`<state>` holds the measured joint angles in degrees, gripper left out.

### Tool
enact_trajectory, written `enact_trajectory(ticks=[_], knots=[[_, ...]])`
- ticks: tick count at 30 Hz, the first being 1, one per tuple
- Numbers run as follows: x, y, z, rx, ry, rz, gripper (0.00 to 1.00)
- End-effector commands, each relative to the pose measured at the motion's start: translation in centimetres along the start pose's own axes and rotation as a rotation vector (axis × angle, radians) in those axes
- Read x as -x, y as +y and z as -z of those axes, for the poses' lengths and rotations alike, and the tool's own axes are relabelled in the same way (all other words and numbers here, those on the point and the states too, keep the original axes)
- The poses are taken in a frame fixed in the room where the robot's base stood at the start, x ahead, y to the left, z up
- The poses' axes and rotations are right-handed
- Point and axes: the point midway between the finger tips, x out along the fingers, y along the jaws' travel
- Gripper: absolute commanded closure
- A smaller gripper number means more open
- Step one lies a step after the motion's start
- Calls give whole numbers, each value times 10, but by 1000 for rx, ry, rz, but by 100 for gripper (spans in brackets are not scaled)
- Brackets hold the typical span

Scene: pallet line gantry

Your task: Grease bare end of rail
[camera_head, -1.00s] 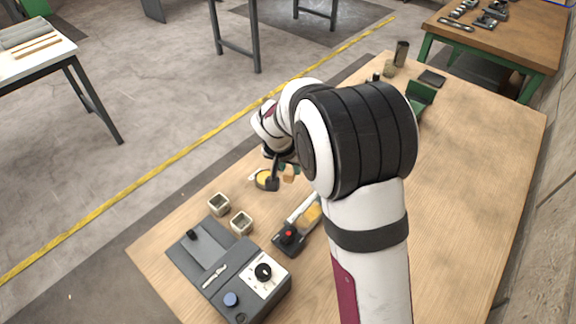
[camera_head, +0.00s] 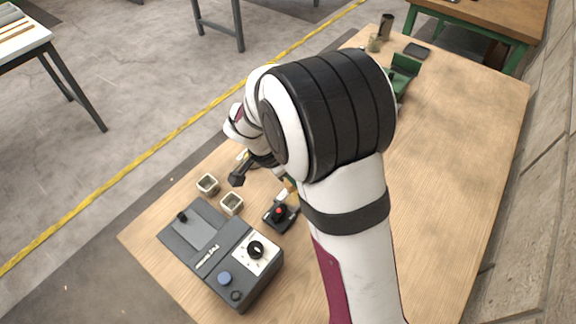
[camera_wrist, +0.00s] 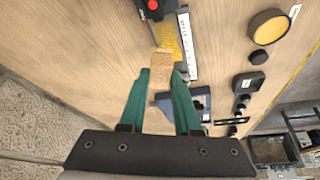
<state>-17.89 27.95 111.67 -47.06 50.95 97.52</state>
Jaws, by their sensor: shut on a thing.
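My gripper (camera_wrist: 160,88) has its green fingers closed on a tan block (camera_wrist: 161,62), and it shows small in the head view. The block's far end lies over or close to an amber, textured strip (camera_wrist: 168,36). I cannot tell if they touch. Alongside runs a pale, narrow strip with dark marks (camera_wrist: 189,48), perhaps the rail. A black block with a red knob (camera_wrist: 151,5) stands at the amber strip's far end; it also shows in the head view (camera_head: 281,215). A round tin with yellow contents (camera_wrist: 269,26) stands to the right. My arm hides much of this in the head view.
A grey control box (camera_head: 222,252) with knobs sits at the bench's near left. Two small square cups (camera_head: 208,184) (camera_head: 231,203) stand beside it. A green fixture (camera_head: 404,72) and a dark cylinder (camera_head: 386,27) are at the far end. The bench's right side is clear.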

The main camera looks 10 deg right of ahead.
Motion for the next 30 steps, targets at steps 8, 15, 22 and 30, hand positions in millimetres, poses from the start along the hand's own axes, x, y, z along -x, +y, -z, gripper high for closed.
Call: enact_trajectory(ticks=[8,15,22,30], knots=[[-20,0,-9,4,-2,-2,100],[-40,0,-17,5,-2,-1,100],[-60,0,-25,5,-1,0,100],[-79,-8,-14,2,-1,1,100]])
